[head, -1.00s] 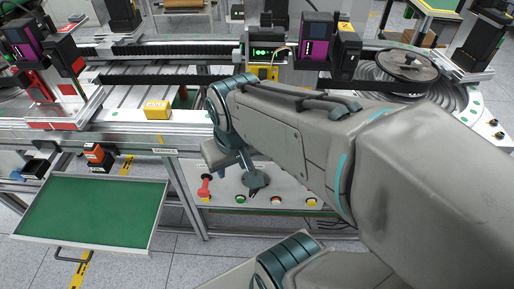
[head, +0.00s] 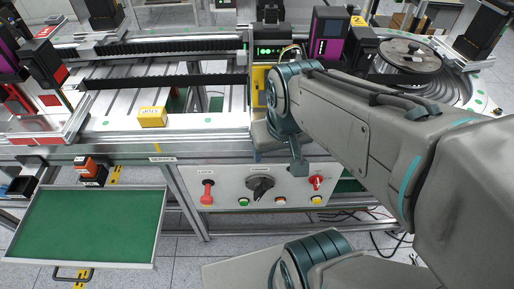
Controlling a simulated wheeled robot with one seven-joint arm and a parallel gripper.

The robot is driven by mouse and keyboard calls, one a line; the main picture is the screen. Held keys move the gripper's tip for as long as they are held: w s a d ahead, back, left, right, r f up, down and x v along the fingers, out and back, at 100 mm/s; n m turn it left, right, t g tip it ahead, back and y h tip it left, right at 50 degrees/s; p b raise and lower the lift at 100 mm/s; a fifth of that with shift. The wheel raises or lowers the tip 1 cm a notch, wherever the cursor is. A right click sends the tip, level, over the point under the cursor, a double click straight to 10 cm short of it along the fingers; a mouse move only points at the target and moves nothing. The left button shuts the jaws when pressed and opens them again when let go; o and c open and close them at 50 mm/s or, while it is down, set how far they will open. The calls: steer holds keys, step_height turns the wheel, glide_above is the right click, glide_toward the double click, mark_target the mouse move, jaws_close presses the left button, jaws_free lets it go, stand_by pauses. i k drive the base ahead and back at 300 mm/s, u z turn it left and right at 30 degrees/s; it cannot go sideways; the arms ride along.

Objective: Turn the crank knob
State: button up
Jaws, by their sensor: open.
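The crank knob, a black rotary knob (head: 260,188), sits in the middle of the pale control panel (head: 226,187), in plain view. A short printed label above it is too small to read surely. My gripper (head: 297,168) is above and right of the knob in the picture, in front of the panel's upper edge, apart from the knob. It is open and seems empty; its fingers show only in part.
On the panel, a red lever (head: 207,192) is left of the knob and a red switch (head: 316,183) right of it. Small coloured buttons line the lower edge. A green tray (head: 90,224) juts out at left. A yellow box (head: 152,117) lies on the bench above.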

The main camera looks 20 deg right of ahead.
mark_target(259, 184)
steer(key=u, duration=0.25)
steer(key=k, duration=0.7)
